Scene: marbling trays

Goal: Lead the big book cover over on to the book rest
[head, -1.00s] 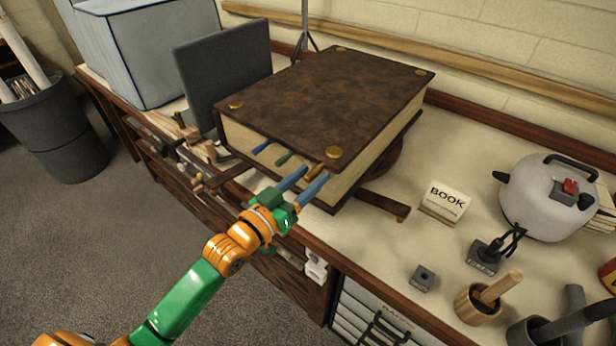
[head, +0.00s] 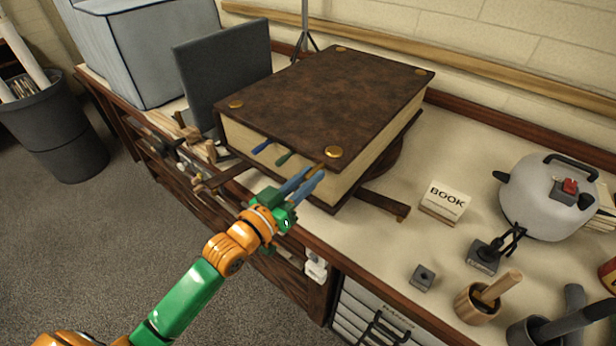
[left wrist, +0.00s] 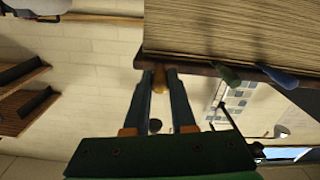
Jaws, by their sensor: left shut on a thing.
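The big book (head: 400,125) lies closed and flat, with its mottled brown cover (head: 330,95) on top and gold corner studs. Blue, green and ochre tabs stick out at its front edge. My left gripper (head: 318,172) is at the front right of the book, shut on the ochre tab (left wrist: 160,80) just under the cover's edge. The left wrist view shows the tab between the two fingers, beside the page edges (left wrist: 230,35). A dark grey upright panel (head: 225,80) stands left of the book and looks like the book rest. My right gripper is not visible.
A dark wooden stand (head: 385,204) supports the book. To the right are a BOOK sign (head: 444,202), a white lidded pot (head: 545,200) and a wooden cup (head: 478,305). A pale blue box (head: 145,50) stands behind left. Small wooden items lie left of the book.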

